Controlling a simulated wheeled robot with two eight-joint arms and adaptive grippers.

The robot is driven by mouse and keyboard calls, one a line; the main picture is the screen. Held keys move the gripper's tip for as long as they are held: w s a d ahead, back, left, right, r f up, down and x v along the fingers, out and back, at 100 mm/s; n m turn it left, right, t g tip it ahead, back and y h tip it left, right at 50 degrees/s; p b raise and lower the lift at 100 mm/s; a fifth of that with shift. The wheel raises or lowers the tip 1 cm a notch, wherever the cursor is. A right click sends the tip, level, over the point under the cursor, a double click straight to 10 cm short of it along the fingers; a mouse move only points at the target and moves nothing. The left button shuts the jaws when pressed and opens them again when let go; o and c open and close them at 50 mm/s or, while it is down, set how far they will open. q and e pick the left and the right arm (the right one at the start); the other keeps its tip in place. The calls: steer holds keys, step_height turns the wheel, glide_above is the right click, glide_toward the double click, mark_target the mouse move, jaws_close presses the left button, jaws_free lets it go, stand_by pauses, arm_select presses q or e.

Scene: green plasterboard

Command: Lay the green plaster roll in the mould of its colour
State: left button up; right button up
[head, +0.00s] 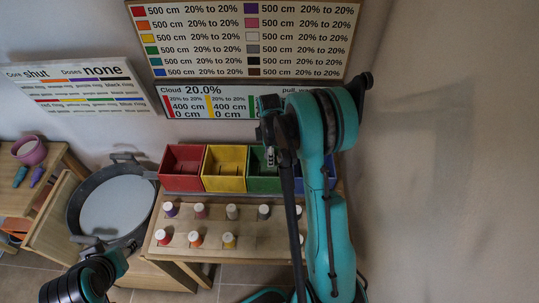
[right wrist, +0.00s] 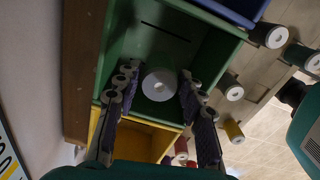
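The green mould (head: 262,184) is an open box in a row of coloured boxes, between the yellow and blue ones; it fills the upper middle of the right wrist view (right wrist: 118,62). A roll with a pale round end and a dark centre hole (right wrist: 160,84) shows in front of the green mould; its side is mostly hidden, looking dark green. My right gripper (right wrist: 157,88) points into the mould. Its two fingers stand on either side of the roll with small gaps visible, so it looks open around it. In the head view my right arm partly hides the green mould. My left gripper does not clearly show.
Red (head: 182,181), yellow (head: 224,183) and blue (head: 325,181) moulds flank the green one. Several white-ended rolls stand on the wooden rack (head: 181,251) in front. A large grey pan (head: 113,207) stands left. Signs hang on the wall behind.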

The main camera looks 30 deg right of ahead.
steer(key=shift+o, duration=0.7)
step_height(320, 180, up, 12)
step_height(320, 180, up, 7)
steer(key=p, duration=0.4)
steer(key=shift+p, duration=0.3)
